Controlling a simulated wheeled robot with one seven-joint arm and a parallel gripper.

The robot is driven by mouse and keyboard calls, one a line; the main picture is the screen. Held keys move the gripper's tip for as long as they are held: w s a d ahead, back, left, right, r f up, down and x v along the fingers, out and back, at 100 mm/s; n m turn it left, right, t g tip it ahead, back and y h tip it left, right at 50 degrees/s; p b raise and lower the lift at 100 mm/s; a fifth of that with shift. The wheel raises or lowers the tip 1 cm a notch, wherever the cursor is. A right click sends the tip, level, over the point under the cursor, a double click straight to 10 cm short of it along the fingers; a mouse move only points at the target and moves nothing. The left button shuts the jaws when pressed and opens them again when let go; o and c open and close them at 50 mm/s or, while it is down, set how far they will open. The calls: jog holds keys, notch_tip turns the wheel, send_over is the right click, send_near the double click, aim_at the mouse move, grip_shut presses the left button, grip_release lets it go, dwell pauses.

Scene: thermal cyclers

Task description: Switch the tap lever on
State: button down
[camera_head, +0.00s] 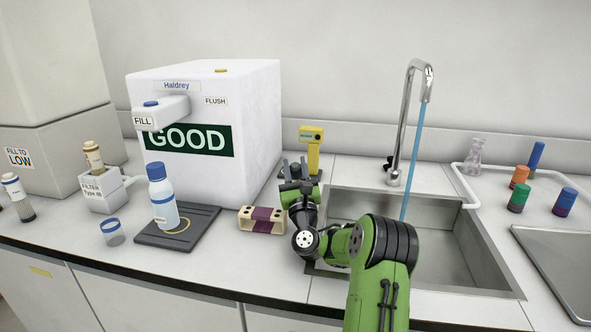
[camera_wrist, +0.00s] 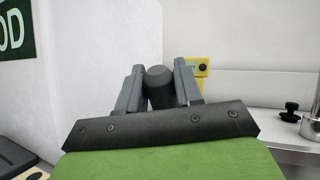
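The tall chrome tap (camera_head: 405,120) stands behind the sink, and a blue stream (camera_head: 413,160) runs from its spout down into the basin. Its small black lever (camera_head: 388,163) sits on the left of the tap's base. The lever (camera_wrist: 290,110) also shows at the right of the wrist view, beside the chrome tap base (camera_wrist: 313,126). My gripper (camera_head: 295,168) is left of the sink, well apart from the lever. In the wrist view my gripper's fingers (camera_wrist: 160,85) stand apart. A dark rounded part shows between them; I cannot tell what it belongs to.
A yellow device (camera_head: 312,150) stands just behind my gripper. A white machine (camera_head: 240,140) marked GOOD is to the left. A beige and purple block (camera_head: 262,220) lies in front. The steel sink (camera_head: 465,245) is right. Glassware and coloured-capped containers stand beyond it.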

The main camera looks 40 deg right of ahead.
aim_at(296, 162)
jog(key=c, duration=0.8)
grip_release()
notch_tip(296, 162, up, 10)
jog(key=p, duration=0.8)
jog(key=shift+r, duration=0.1)
